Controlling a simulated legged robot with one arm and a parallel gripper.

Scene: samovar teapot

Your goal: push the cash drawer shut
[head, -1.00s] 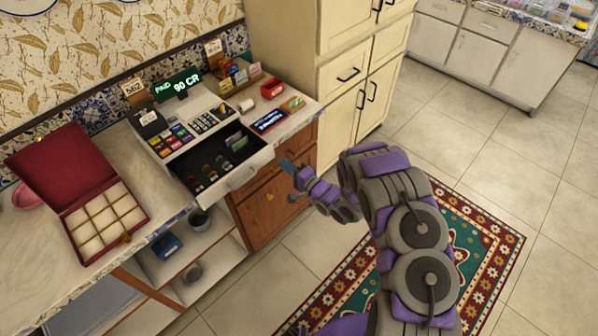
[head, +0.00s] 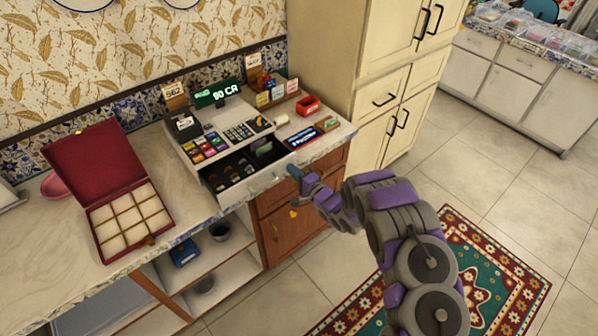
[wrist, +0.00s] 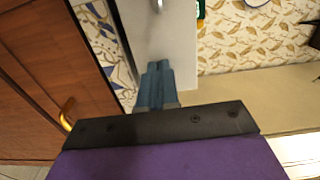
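The cash drawer (head: 262,184) stands pulled out of the white cash register (head: 226,144) on the counter. Its dark inside shows coins and notes. My gripper (head: 294,170) is at the right end of the drawer's white front; the head view does not settle whether it touches. In the wrist view the blue fingers (wrist: 155,70) lie together with nothing between them. They point at a white panel (wrist: 165,35) with a metal handle (wrist: 158,5), which looks like the drawer front. The fingertips overlap the panel in that view, and contact cannot be told.
An open red box (head: 110,190) with a divided tray lies left on the counter. A small red container (head: 308,106) and a blue card (head: 301,137) lie right of the register. Wooden cabinet doors (head: 290,220) are below. A tall cream cabinet (head: 375,75) stands behind right.

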